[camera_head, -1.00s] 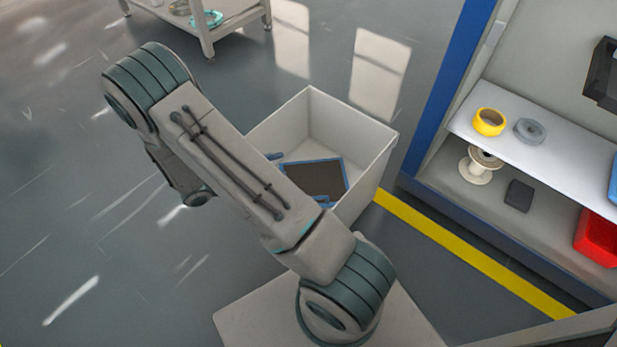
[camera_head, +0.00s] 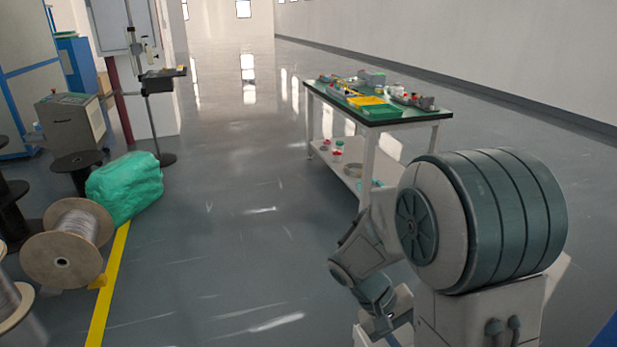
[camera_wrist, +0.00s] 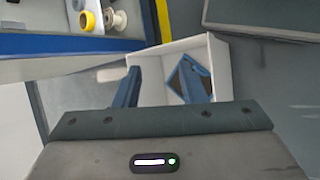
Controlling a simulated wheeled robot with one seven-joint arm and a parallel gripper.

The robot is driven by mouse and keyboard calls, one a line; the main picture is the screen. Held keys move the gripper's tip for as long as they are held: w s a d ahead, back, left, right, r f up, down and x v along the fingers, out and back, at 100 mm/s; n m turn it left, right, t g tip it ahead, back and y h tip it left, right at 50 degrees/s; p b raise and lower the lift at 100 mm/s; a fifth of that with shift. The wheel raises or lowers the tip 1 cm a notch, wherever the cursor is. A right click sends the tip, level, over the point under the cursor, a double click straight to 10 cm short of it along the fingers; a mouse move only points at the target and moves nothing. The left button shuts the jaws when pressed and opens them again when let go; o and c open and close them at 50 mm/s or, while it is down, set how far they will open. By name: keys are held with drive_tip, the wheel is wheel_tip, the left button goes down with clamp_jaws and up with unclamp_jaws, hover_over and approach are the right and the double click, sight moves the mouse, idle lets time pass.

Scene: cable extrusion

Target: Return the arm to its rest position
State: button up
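My arm shows at the lower right in the head view, with a large grey-green joint close to the camera and the forearm bent down behind it. In the wrist view my gripper (camera_wrist: 158,84) has two blue fingers set apart, with no object seen held between them. Beyond the fingers is a white bin (camera_wrist: 219,68), with a dark, blue-edged item (camera_wrist: 178,82) partly hidden by the right finger. The gripper's height above the bin cannot be told. The fingertips are not clearly visible in the head view.
A green-topped table (camera_head: 372,117) holding trays and small parts stands beyond my arm. Cable spools (camera_head: 68,243) and a green wrapped bundle (camera_head: 125,187) are at the left. Open floor lies between. In the wrist view a shelf (camera_wrist: 60,45) with yellow tape (camera_wrist: 85,20) is at upper left.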

drive_tip(key=s+a+r+t+y+p, duration=0.1)
drive_tip(key=r+p, duration=0.3)
drive_tip(key=r, duration=0.5)
drive_tip(key=s+a+r+m+t+y+p, duration=0.1)
drive_tip(key=s+a+r+t+y+p, duration=0.1)
drive_tip(key=r+p, duration=0.3)
drive_tip(key=s+a+r+t+y+p, duration=0.2)
drive_tip(key=s+r+t+y+p, duration=0.1)
drive_tip(key=r, duration=0.9)
drive_tip(key=shift+r+y+p, duration=0.35)
drive_tip(key=shift+y+p, duration=0.25)
drive_tip(key=shift+p, duration=0.6)
drive_tip(key=shift+s+d+m, duration=0.1)
drive_tip(key=shift+d+m, duration=0.1)
drive_tip(key=shift+m, duration=0.1)
